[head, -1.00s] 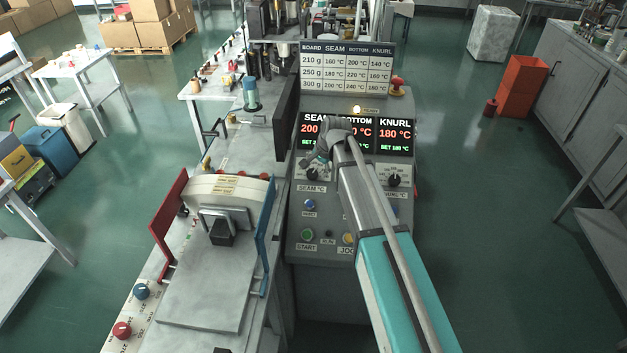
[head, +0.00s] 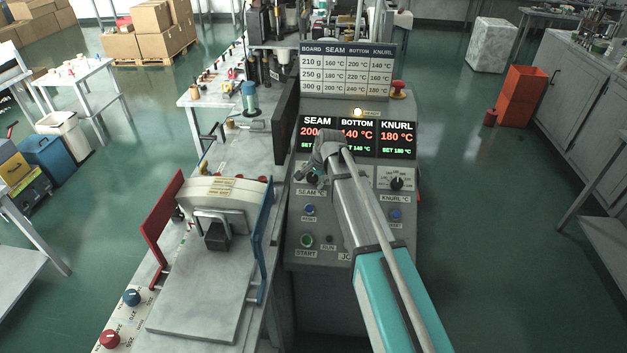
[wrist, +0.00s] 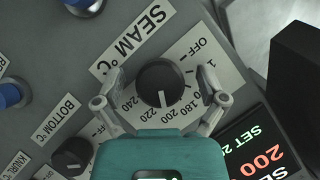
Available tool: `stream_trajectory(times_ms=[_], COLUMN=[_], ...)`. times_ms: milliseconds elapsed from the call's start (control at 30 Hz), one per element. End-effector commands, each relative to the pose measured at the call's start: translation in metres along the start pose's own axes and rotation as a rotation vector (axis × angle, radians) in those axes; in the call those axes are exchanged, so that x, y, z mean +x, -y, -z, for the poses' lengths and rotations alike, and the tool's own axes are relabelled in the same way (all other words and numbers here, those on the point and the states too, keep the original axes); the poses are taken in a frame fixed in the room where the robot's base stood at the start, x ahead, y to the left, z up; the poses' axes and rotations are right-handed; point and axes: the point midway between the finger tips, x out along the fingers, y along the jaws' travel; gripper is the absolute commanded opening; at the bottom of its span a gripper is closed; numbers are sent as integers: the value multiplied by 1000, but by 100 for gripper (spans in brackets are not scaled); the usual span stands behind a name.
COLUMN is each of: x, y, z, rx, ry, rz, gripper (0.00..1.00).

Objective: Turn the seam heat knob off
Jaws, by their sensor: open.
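My open gripper (wrist: 160,76) has one finger on each side of the knob, with a gap showing on both sides. In the head view my gripper (head: 316,170) is over the seam knob's place and hides most of it. The seam display (head: 316,132) reads 200 in red.
The bottom knob (wrist: 72,154) is near the left finger in the wrist view. The knurl knob (head: 396,184) is at the panel's right. Blue buttons (head: 309,209) and the green START button (head: 306,240) are below. A forming machine (head: 222,205) stands left of the panel.

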Motion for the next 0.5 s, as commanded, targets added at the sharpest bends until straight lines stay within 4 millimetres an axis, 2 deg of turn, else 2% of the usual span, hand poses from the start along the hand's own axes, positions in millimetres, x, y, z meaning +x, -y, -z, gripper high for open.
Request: stream_trajectory(times_ms=[133,500], x=[0,0], y=[0,0], z=[0,0], rx=[0,0], ry=[0,0], rz=[0,0], gripper=[91,22])
